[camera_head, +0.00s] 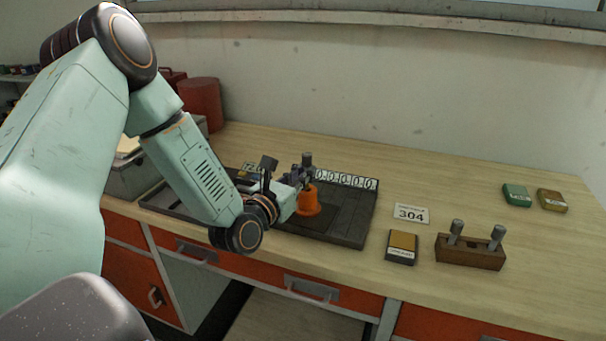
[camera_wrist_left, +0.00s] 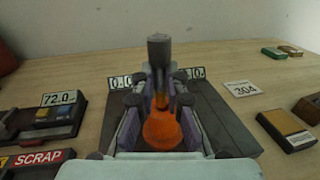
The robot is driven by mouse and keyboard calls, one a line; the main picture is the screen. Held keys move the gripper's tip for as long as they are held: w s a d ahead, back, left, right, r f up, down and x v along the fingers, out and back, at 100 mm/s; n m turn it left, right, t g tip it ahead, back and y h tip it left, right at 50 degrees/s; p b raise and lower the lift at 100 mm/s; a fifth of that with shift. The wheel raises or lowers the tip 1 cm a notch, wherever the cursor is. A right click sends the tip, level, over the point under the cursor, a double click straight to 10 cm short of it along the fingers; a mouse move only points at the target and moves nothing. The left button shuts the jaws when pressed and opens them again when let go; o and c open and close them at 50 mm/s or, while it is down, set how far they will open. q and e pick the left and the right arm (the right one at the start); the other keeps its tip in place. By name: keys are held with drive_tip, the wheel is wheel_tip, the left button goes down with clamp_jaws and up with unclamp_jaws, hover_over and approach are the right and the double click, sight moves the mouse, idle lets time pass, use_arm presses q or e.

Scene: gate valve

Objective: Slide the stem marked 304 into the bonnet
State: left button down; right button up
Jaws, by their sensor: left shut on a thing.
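My left gripper (camera_head: 299,178) is shut on a grey stem (camera_head: 307,160), which stands upright over the orange bonnet (camera_head: 308,203). The stem's thick dark top also shows in the left wrist view (camera_wrist_left: 159,50), with the orange bonnet (camera_wrist_left: 163,131) below and between the fingers. No mark on the stem can be read. A white card reading 304 (camera_head: 411,214) lies on the bench to the right. My right gripper is not in view.
The bonnet stands on a dark tray (camera_head: 349,227) with number displays behind it. A wooden block (camera_head: 470,253) with two grey stems stands at the right. A yellow-topped box (camera_head: 402,246) sits beside it. Small green (camera_head: 517,195) and tan boxes lie far right.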

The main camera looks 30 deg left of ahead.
sight(308, 188)
use_arm(q)
drive_tip(key=shift+s+a, duration=0.1)
drive_tip(key=shift+a, duration=0.05)
drive_tip(key=shift+d+b, duration=0.3)
idle(0.4)
idle(0.6)
drive_tip(key=shift+f+b, duration=2.15)
drive_tip(key=shift+b, duration=0.5)
idle(1.4)
idle(0.4)
drive_tip(key=c, duration=1.3)
unclamp_jaws()
drive_tip(key=shift+f, duration=0.1)
drive_tip(key=shift+d, duration=0.1)
